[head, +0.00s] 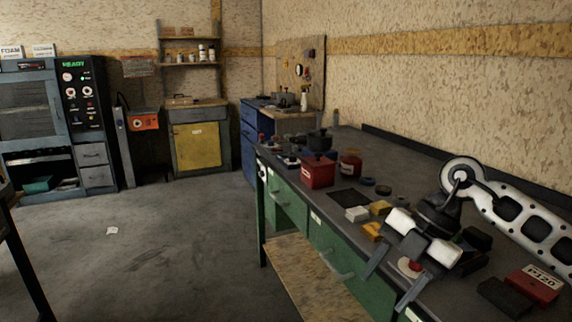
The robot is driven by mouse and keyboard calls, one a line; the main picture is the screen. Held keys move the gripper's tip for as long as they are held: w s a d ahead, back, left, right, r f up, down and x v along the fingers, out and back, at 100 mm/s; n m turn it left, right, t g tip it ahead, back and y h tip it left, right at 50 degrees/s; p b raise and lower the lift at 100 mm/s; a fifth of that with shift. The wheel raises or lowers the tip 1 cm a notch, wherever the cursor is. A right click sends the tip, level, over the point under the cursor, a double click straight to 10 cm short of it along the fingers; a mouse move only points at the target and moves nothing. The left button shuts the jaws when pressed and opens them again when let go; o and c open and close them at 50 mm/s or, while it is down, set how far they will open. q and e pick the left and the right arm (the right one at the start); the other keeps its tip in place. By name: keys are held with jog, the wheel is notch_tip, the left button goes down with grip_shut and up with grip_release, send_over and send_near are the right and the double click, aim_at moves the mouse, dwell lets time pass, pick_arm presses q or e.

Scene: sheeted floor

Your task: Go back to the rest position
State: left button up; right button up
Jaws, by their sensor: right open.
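My right gripper (396,279) is at the right, over the front edge of the workbench (405,183). Its two grey fingers point down toward the lower left and stand apart, with nothing seen held between them. A small round white piece with a red top (410,266) shows beside the fingers; I cannot tell how far below them it is. The white arm comes in from the right edge. My left gripper is not in view.
On the bench are a red box (318,171), a dark pot (320,141), yellow blocks (380,208), a white block (357,214), a black pad (349,198) and a red labelled box (534,284). A machine (85,120) stands far left. The floor (165,240) is mostly clear.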

jog(key=s+a+r+m+t+y, duration=0.1)
jog(key=s+a+m+t+y, duration=0.35)
jog(key=a+y, duration=1.1)
jog(key=s+d+f+m+t+h, duration=0.1)
jog(key=d+f+m+t+h, duration=0.8)
jog(key=f+m+t+h, duration=0.65)
jog(key=s+d+f+m+g+h, duration=0.2)
jog(key=s+d+f+m+g, duration=0.2)
jog(key=s+f+g, duration=0.4)
jog(key=s+f, duration=0.3)
jog(key=shift+s+m, duration=0.2)
jog(key=shift+m, duration=0.2)
jog(key=shift+d, duration=0.1)
